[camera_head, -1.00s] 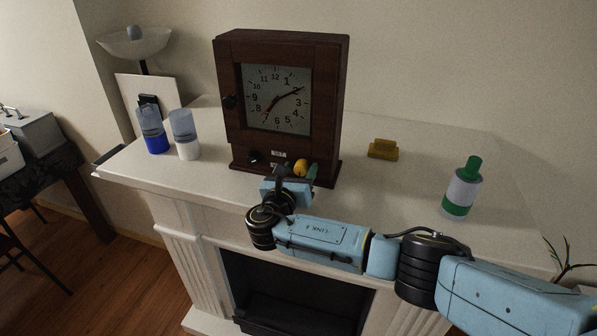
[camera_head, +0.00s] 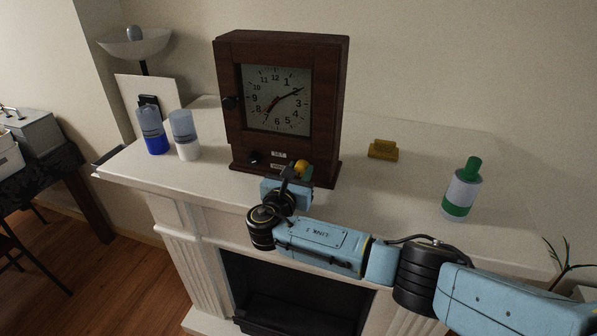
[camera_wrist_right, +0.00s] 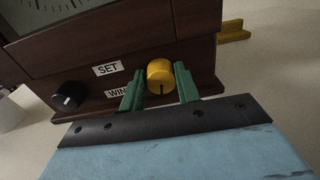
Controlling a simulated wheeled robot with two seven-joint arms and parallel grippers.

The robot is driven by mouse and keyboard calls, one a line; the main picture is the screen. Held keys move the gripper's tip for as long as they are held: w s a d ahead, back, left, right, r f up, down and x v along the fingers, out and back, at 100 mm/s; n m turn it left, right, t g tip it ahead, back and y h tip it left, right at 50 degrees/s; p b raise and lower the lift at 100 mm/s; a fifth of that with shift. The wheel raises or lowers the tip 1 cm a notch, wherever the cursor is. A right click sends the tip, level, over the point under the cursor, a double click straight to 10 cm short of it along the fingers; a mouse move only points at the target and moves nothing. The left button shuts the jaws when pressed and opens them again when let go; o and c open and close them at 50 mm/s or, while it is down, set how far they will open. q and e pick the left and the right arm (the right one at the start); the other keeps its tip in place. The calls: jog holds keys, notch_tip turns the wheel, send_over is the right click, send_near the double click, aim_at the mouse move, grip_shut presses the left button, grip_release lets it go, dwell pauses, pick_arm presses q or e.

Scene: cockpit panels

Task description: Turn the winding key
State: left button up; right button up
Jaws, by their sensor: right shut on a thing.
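The yellow winding key (camera_wrist_right: 160,76) is a round knob with a dark mark pointing down, low on the clock's front, right of the SET and WIND labels. It also shows in the head view (camera_head: 301,168). My right gripper (camera_wrist_right: 160,88) has its green fingers on either side of the yellow knob and is shut on it. In the head view the right gripper (camera_head: 298,176) is partly hidden by its own wrist. My left gripper is not in view.
A yellow block (camera_head: 382,150) and a green-capped bottle (camera_head: 462,188) stand right on the mantel (camera_head: 400,200).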

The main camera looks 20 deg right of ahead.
jog(key=m, duration=0.5)
jog(key=shift+b, duration=0.4)
jog(key=shift+d+m, duration=0.1)
jog(key=shift+m, duration=0.3)
jog(key=o, duration=1)
jog(key=v, duration=1.3)
jog(key=shift+s+r, duration=0.15)
jog(key=shift+s, duration=0.1)
